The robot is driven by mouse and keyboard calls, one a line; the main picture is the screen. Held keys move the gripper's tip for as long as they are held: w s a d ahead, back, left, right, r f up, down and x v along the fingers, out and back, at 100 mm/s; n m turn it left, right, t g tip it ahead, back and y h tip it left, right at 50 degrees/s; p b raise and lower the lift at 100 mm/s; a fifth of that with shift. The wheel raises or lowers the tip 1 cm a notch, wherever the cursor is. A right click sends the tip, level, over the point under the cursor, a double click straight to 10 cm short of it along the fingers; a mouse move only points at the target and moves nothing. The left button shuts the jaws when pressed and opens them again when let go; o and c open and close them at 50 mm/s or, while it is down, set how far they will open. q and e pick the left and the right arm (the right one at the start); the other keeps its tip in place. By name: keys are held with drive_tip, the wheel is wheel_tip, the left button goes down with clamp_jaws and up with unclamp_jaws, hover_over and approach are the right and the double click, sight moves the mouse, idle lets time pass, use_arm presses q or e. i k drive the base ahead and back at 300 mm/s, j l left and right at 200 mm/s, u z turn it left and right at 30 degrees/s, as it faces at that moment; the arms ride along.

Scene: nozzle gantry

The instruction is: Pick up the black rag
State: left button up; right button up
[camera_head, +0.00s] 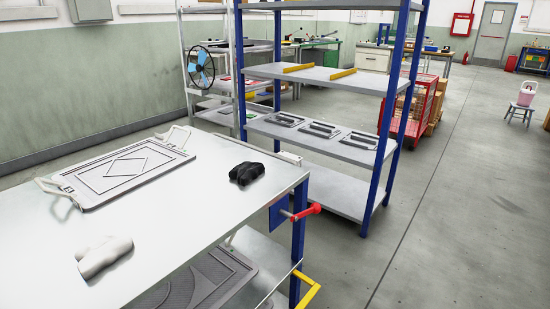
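The black rag (246,174) lies crumpled on the top of a light metal table (200,215), near its far right corner. A white rag (104,257) lies bunched at the near left of the same tabletop. Neither of my grippers is in view, and nothing touches the black rag.
A grey framed plate (127,170) with white handles lies left of the black rag. A red handle (305,212) juts from the table's right side, with a yellow one (308,290) lower. A blue-posted shelf rack (330,78) stands behind.

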sight(244, 173)
drive_tip(key=i+l+u, duration=0.2)
drive_tip(key=u, duration=0.15)
drive_tip(key=i+l+u, duration=0.1)
drive_tip(key=l+u, duration=0.25)
drive_tip(key=i+l+u, duration=0.1)
drive_tip(key=l+u, duration=0.25)
drive_tip(key=l, duration=0.15)
